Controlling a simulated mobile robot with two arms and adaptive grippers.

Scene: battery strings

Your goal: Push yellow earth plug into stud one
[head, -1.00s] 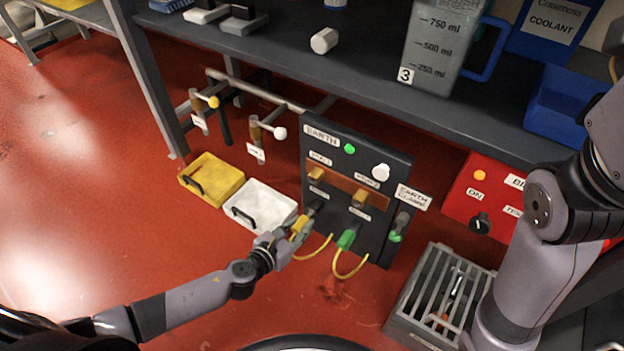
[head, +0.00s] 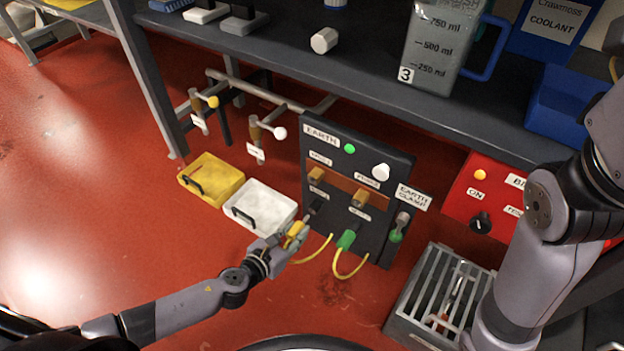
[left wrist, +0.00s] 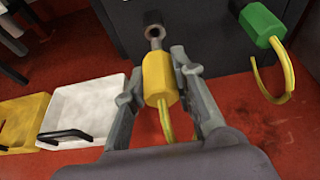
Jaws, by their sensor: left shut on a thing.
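My left gripper (head: 298,230) is shut on the yellow earth plug (left wrist: 158,78), with a finger on each side of it. In the head view the plug (head: 294,233) is just below and left of the left-hand stud (head: 315,208) on the dark EARTH panel (head: 375,168). In the left wrist view the plug's metal end points up at that dark stud (left wrist: 151,18) and nearly lines up with it; I cannot tell if they touch. A yellow cable (head: 315,252) trails from the plug. My right gripper is not in view.
A green plug (head: 347,240) sits on the stud to the right, with a yellow cable looping below. Yellow (head: 222,172) and white (head: 270,198) trays lie left of the panel. A grey slatted crate (head: 410,308) stands right, near my right arm. The red floor in front is clear.

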